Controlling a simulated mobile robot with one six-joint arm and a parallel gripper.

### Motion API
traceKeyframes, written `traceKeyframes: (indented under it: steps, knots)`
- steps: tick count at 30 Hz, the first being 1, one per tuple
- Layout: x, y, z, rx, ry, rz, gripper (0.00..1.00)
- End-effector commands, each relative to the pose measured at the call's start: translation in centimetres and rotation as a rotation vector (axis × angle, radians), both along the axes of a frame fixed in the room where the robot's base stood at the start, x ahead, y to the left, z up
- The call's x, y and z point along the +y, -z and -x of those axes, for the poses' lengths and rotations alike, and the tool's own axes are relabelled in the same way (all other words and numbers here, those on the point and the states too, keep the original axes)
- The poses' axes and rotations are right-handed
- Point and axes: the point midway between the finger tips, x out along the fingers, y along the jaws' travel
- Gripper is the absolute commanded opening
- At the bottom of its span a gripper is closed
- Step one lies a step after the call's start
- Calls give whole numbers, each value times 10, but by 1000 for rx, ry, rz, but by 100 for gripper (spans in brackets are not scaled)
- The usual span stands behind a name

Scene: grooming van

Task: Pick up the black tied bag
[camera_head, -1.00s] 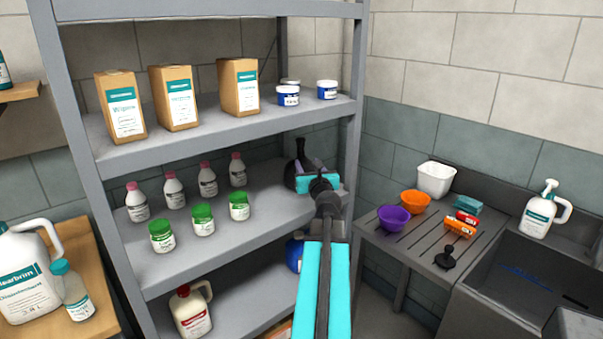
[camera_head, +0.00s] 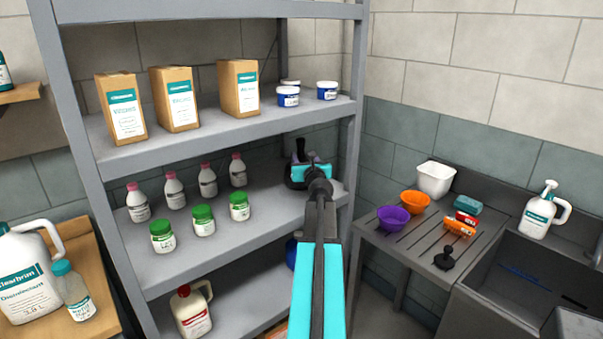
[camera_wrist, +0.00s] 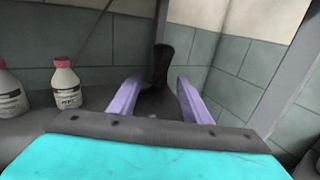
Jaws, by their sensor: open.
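The black tied bag (camera_head: 294,171) stands on the middle shelf (camera_head: 262,215) at its right end, mostly hidden behind my gripper in the head view. In the wrist view the bag's upright dark neck (camera_wrist: 162,62) shows between and beyond the two purple fingers, with its darker body (camera_wrist: 157,98) low between them. My gripper (camera_wrist: 152,95) is open, one finger on each side of the bag. I cannot tell whether either finger touches it. In the head view my gripper (camera_head: 302,157) is at the bag, reaching in from the front.
Pink-capped bottles (camera_head: 207,181) and green-lidded jars (camera_head: 203,220) stand left of the bag. One pink-capped bottle (camera_wrist: 67,85) is close left in the wrist view. A shelf post (camera_head: 350,150) is close right. The upper shelf (camera_head: 215,137) is overhead.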

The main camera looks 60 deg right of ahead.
Motion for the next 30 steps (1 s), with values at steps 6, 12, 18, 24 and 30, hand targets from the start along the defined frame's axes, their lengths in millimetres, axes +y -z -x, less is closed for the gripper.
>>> traceKeyframes:
  steps: [6,12,18,24,30]
  knots:
    - [-3,0,-2,0,1,0,44]
    - [-3,0,-2,0,1,0,44]
    - [-7,0,-5,0,1,0,44]
    - [-19,0,-14,0,2,0,44]
    - [-31,0,-26,0,2,0,44]
